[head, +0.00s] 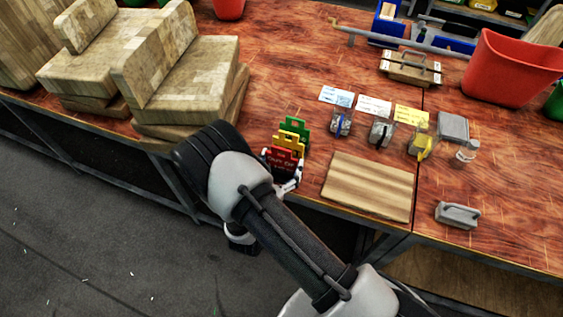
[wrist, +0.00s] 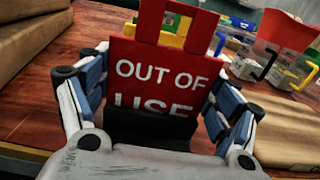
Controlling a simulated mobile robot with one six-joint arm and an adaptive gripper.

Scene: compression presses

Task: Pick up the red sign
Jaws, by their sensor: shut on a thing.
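The red sign (head: 283,158) with white lettering is at the front edge of the wooden table, in front of a yellow sign (head: 292,138) and a green sign (head: 297,126). In the wrist view the red sign (wrist: 165,75) reads "OUT OF USE" and stands upright between my fingers. My gripper (wrist: 155,105) is shut on it, with one finger at each side. The sign's lower part is hidden behind the gripper's palm. In the head view my gripper (head: 286,183) is partly covered by my own arm.
Stacked wooden blocks (head: 182,80) stand to the left. A flat wooden board (head: 368,186) lies right of the signs. Small clear boxes (head: 380,132) with labels stand behind it. A red bin (head: 510,68) is at the back right.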

